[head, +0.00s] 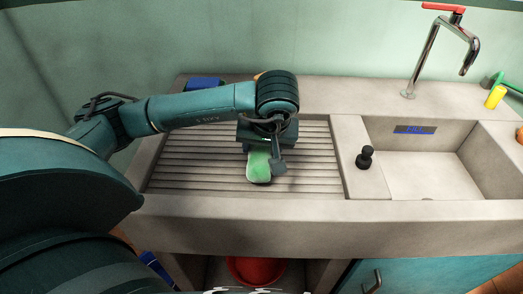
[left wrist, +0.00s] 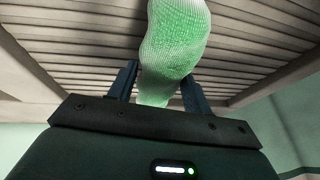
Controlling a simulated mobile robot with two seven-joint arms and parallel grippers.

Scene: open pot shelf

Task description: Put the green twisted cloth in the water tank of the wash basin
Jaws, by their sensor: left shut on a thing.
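The green twisted cloth (head: 259,167) hangs from my left gripper (head: 264,157) over the ribbed drainboard in the head view. In the left wrist view the cloth (left wrist: 174,48) is a pale green, knitted-looking bundle between the two fingers of the left gripper (left wrist: 162,85). The left gripper is shut on it. I cannot tell whether the cloth touches the ribs. The water tank (head: 430,178) is the square grey basin at the right of the wash basin (head: 240,212), and its visible floor is empty. My right gripper is not in view.
A raised divider (head: 354,176) with a black stopper-like object (head: 365,158) stands between drainboard and tank. A tap with a red handle (head: 428,45) rises behind the tank. A yellow-and-green item (head: 495,97) lies at the back right. A red bucket (head: 256,270) is below.

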